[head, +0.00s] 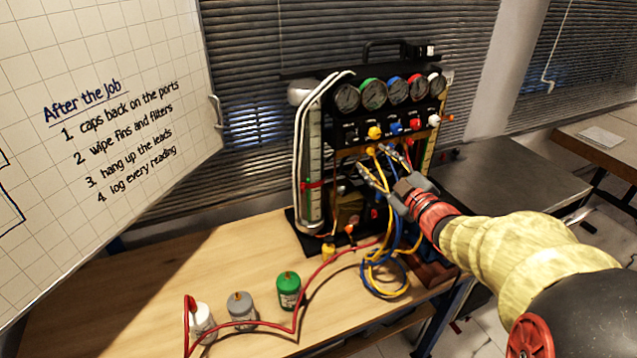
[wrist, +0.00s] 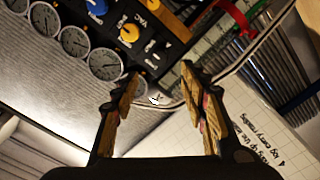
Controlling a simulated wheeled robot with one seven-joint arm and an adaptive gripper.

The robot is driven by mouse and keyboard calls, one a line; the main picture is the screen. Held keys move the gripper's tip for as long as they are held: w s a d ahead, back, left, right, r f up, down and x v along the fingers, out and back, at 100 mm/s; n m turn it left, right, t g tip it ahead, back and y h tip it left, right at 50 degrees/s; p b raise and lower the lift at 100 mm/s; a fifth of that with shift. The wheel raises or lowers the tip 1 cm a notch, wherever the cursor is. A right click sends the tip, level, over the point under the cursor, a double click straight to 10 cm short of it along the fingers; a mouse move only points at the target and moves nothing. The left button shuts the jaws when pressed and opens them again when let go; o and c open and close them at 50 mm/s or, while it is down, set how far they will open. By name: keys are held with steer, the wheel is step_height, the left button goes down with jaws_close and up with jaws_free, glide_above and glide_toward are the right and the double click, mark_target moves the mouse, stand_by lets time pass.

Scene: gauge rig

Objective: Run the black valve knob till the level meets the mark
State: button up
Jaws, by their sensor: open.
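The gauge rig (head: 352,100) stands on the wooden bench. On its panel a dark knob (head: 351,134), hard to make out, seems to sit left of the yellow knob (head: 375,132). In the wrist view a dark knob (wrist: 155,58) shows beyond the yellow one (wrist: 130,33). The upright sight tube (head: 315,150) is on the rig's left side, with a red marker (head: 312,185) around it. The liquid level is too small to read. My gripper (head: 373,160) is open and empty in front of the rig, below the yellow knob. Its fingers (wrist: 160,85) are apart in the wrist view.
Yellow and blue hoses (head: 385,275) hang and coil beside my gripper. A red hose (head: 315,272) runs across the bench past white (head: 201,320), grey (head: 241,308) and green (head: 288,290) bottles. A whiteboard (head: 110,110) stands at left. The bench's front left (head: 110,310) is clear.

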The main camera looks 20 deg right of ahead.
mark_target(354, 140)
steer(key=w+m+b, duration=0.1)
steer(key=w+m, duration=0.1)
steer(key=w, duration=0.1)
steer(key=w+m+b, duration=0.1)
steer(key=w+m, duration=0.1)
steer(key=w, duration=0.2)
steer(key=w+m+b, duration=0.2)
steer(key=w+m, duration=0.1)
steer(key=w, duration=0.1)
steer(key=shift+a, duration=0.2)
stand_by(0.5)
steer(key=c, duration=1.1)
jaws_close()
